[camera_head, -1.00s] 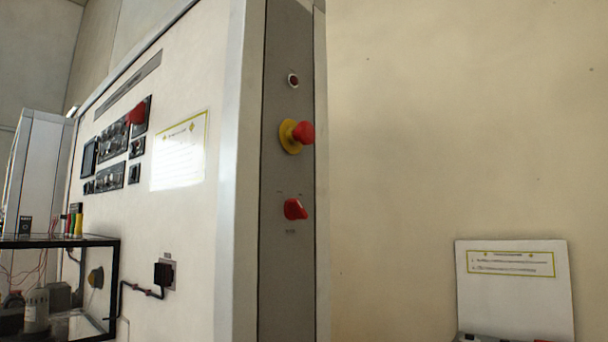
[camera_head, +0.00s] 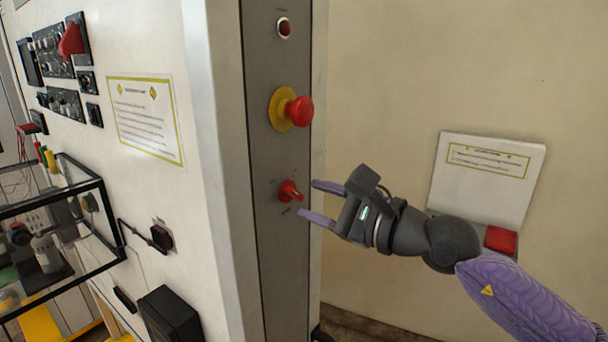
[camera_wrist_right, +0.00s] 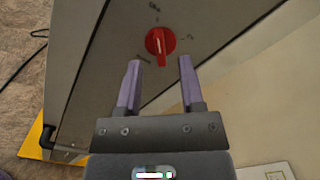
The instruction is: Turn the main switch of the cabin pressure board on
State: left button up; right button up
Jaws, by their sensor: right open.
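The main switch (camera_head: 289,191) is a red rotary knob on the narrow grey side panel (camera_head: 262,240) of the cabinet. In the right wrist view the red knob (camera_wrist_right: 160,41) lies just beyond the fingertips, between their lines, with its grip ridge pointing roughly down toward the gripper. My right gripper (camera_head: 307,201) is open and empty, its two purple fingers pointing left at the knob, apparently just short of it. In the wrist view the right gripper (camera_wrist_right: 160,64) shows a clear gap between its fingers. My left gripper is not in view.
A red emergency button (camera_head: 298,111) on a yellow collar sits above the knob, with a small red round button (camera_head: 284,28) higher up. A glass-sided case (camera_head: 60,230) stands at left. A white sign (camera_head: 487,170) stands at right behind my arm.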

jog(key=shift+x, duration=1.15)
grip_shut()
